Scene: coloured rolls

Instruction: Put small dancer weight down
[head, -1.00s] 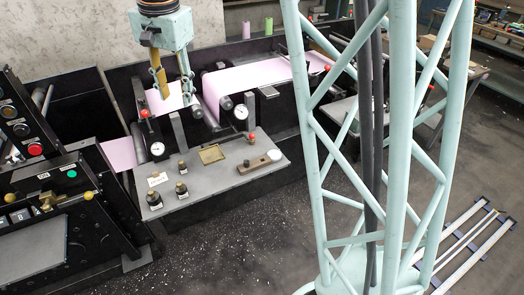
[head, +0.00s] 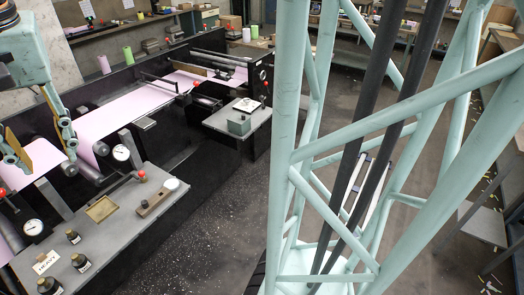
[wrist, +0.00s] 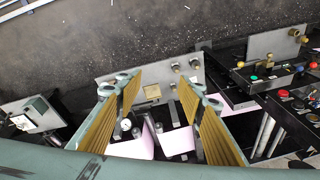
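My gripper (head: 45,157) hangs at the left edge of the head view, above the pink web beside the grey bench. It is open, with nothing between its fingers in the wrist view (wrist: 160,105). I cannot tell which is the small dancer weight. In the wrist view they show as small shapes beyond the fingers.
A shallow brass tray (head: 100,210) and a wooden block (head: 157,198) with a white disc at its end lie on the bench. A dial gauge (head: 121,153) and a red knob (head: 142,174) stand behind. My lattice column blocks the right. Grey floor shows beyond the bench.

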